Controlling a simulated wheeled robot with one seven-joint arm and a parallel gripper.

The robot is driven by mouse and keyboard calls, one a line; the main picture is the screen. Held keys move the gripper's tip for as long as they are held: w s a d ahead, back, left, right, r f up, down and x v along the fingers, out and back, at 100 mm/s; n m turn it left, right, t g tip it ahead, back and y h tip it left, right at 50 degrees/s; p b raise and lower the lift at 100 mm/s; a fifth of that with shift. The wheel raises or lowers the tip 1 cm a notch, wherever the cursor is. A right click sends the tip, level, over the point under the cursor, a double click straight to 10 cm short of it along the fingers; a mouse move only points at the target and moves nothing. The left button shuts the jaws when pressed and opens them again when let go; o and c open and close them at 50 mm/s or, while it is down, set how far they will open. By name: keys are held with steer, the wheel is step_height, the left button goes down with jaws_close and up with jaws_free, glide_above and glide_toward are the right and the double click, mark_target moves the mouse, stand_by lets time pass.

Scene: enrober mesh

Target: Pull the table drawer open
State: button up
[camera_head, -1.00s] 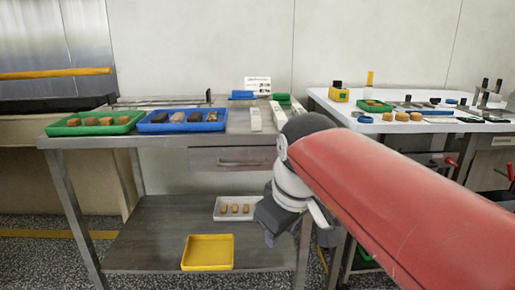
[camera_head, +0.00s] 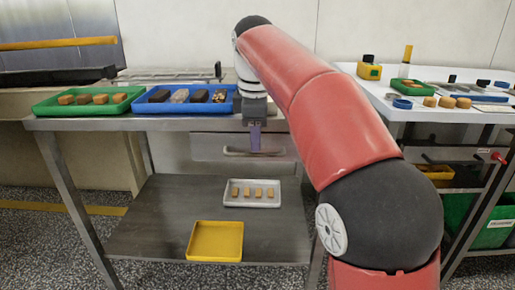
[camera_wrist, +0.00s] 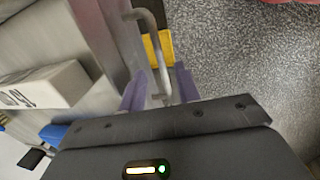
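The table drawer (camera_head: 212,146) is a grey metal front under the left table's top, and it looks shut. Its bar handle (camera_head: 240,153) runs across the front; my arm hides part of the drawer's right side. My gripper (camera_head: 255,141) points down in front of the drawer, at the right part of the handle. In the wrist view the handle (camera_wrist: 151,40) is a bent metal bar reaching down between the two purple fingers of my gripper (camera_wrist: 158,88). The fingers stand apart, with gaps beside the bar, so the gripper is open and not closed on it.
A green tray (camera_head: 45,108) and a blue tray (camera_head: 145,107) with food pieces stand on the tabletop (camera_head: 90,124). A white tray (camera_head: 230,201) and a yellow tray (camera_head: 215,257) lie on the lower shelf (camera_head: 150,225). A white table (camera_head: 420,112) stands at right.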

steer(key=f, duration=0.3)
steer(key=shift+w+f, duration=0.2)
steer(key=shift+w, duration=0.1)
steer(key=shift+c, duration=0.2)
jaws_close()
